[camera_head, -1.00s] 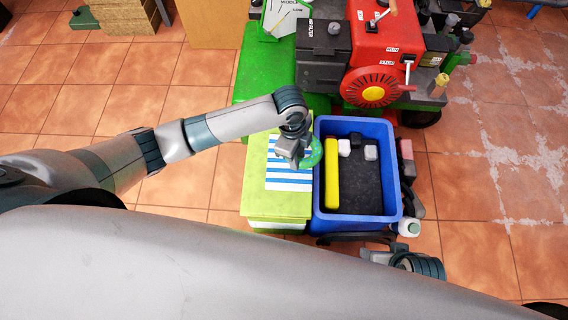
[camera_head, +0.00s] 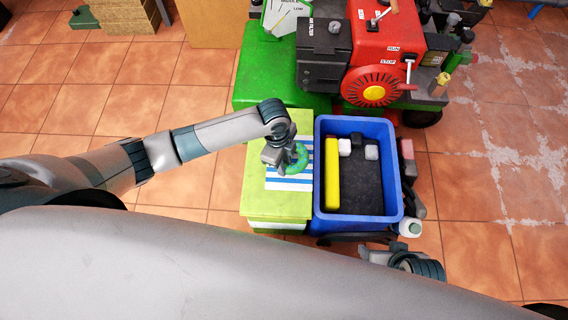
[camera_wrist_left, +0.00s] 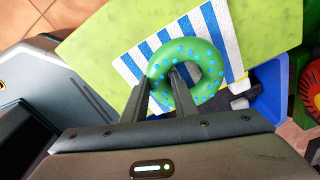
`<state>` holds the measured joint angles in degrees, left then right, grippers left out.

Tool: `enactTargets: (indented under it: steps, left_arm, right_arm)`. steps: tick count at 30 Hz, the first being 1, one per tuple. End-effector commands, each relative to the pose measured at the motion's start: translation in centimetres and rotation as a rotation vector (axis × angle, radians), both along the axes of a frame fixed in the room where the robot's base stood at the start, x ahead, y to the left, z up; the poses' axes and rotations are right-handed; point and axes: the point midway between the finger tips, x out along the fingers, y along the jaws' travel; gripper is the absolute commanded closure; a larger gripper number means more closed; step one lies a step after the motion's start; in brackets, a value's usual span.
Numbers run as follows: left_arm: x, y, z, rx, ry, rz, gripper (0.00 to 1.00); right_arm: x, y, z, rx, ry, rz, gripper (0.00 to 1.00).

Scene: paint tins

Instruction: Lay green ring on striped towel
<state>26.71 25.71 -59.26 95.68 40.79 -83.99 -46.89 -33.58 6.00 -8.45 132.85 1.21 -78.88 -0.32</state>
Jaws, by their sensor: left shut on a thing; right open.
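The green ring (camera_wrist_left: 205,56) with blue dots is held in my left gripper (camera_wrist_left: 158,92), with one finger through its hole and the other outside. It also shows in the head view (camera_head: 299,158), above the striped towel. The blue-and-white striped towel (camera_wrist_left: 222,28) lies flat on a light-green box top (camera_head: 262,205); the ring and gripper hide part of it in the head view (camera_head: 290,184). I cannot tell the gap between ring and towel. My right gripper (camera_head: 374,256) is partly in view at the lower right, open, away from the towel.
A blue crate (camera_head: 318,205) stands right of the green box, holding a yellow bar (camera_head: 332,172) and several small blocks. A red machine (camera_head: 385,45) stands behind. A white bottle (camera_head: 411,229) is near the crate's front right corner.

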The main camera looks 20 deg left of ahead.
Motion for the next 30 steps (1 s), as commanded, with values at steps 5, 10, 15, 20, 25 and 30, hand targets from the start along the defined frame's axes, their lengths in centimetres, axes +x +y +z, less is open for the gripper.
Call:
enactTargets:
  steps: [5,10,15,20,25,30]
  left_arm:
    - [0.02,0.0,-0.79,0.0,-0.001,-0.001,1.0]
    - [0.03,0.0,-0.75,0.0,-0.001,-0.001,1.0]
    - [0.02,0.01,-1.03,0.001,-0.001,0.0,0.72]
    - [0.02,0.01,-0.99,0.001,-0.001,0.0,0.56]
    - [0.03,0.0,-0.98,0.0,-0.001,-0.001,0.56]
    - [0.06,-0.01,-0.56,0.0,-0.002,-0.001,0.56]
  right_arm:
    - [0.2,0.4,0.1,0.009,-0.017,0.005,0.38]
    - [0.12,0.4,0.11,0.01,-0.016,0.005,0.38]
    - [0.1,0.39,0.09,0.009,-0.015,0.005,0.38]
    - [0.1,0.39,0.1,0.009,-0.015,0.005,0.38]
    - [0.09,0.39,0.11,0.009,-0.015,0.005,0.38]
    - [0.09,0.38,0.16,0.008,-0.015,0.005,0.38]
